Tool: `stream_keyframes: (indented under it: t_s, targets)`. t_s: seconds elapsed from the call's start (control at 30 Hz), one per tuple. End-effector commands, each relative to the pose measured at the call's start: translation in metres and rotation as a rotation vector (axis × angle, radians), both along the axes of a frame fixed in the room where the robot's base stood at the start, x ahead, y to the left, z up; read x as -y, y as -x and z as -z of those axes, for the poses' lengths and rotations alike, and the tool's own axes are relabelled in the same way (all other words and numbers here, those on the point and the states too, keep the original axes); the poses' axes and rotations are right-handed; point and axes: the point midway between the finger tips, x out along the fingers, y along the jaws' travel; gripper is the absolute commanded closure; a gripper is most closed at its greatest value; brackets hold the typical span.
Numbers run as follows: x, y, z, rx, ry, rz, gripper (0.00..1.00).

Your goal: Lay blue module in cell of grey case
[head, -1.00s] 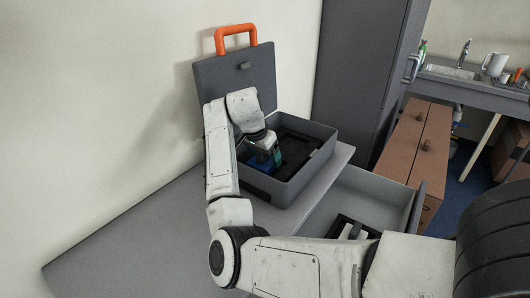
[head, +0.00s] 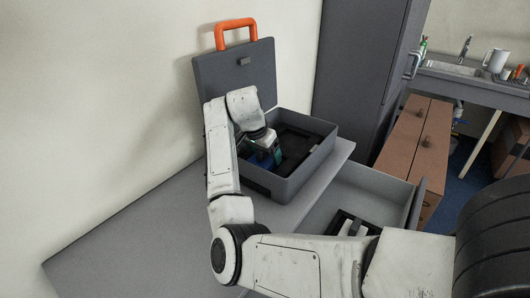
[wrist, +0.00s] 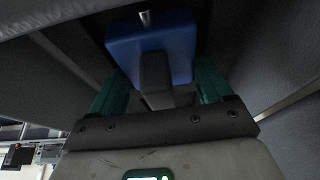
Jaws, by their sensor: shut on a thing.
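The grey case (head: 298,184) stands open on the table, its lid (head: 236,74) raised at the back with an orange handle. My gripper (wrist: 160,75) reaches into the left part of the case, its teal fingers on both sides of a dark grip piece on the blue module (wrist: 178,42). The gripper is shut on the module, which also shows in the head view (head: 264,160), low inside the case and partly hidden by my wrist. I cannot tell whether the module touches the case floor. The cell under it is hidden.
The table (head: 130,238) is bare to the left of the case. An open grey drawer (head: 377,195) below holds a black-and-white item. A tall dark cabinet (head: 358,75), a brown cabinet (head: 413,140) and a sink counter stand to the right.

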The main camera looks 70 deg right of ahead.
Motion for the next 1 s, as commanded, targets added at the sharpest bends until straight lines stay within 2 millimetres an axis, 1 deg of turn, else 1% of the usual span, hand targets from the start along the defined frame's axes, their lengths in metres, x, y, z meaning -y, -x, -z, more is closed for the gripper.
stream_keyframes:
  t_s: [0.03,0.07,0.27,0.37,0.47,0.57,0.8,1.0]
  targets:
    - [0.000,0.000,0.001,0.000,0.001,0.000,0.61]
    - [0.000,0.000,0.001,0.000,0.001,0.000,0.20]
    - [0.000,0.000,0.000,0.001,0.001,0.000,0.01]
    - [0.000,0.000,0.000,0.001,0.000,0.000,0.00]
    - [-0.003,-0.001,-0.006,0.002,0.001,0.000,0.00]
    - [-0.008,-0.003,-0.020,0.002,0.004,0.000,0.00]
    - [-0.025,-0.007,-0.062,0.004,0.002,0.000,0.00]
    - [-0.036,-0.009,-0.089,0.002,0.001,0.000,0.00]
